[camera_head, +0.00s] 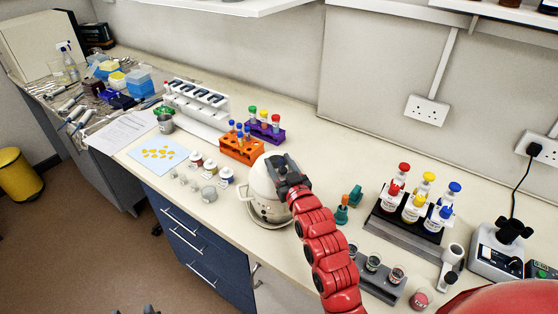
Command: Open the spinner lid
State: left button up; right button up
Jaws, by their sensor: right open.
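My right gripper (277,166) is dark grey at the end of a red arm. It is open at the top right of the lid. I cannot tell whether it touches the lid. I see nothing certain of my left gripper; small dark shapes at the bottom edge are unclear.
An orange tube rack (241,150) and a purple rack (264,133) stand just behind the spinner. Small jars (209,170) stand to its left. A small teal item (342,212) stands beside my right arm.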

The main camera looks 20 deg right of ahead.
jog(key=shift+w, duration=0.15)
grip_shut()
dwell(1.4)
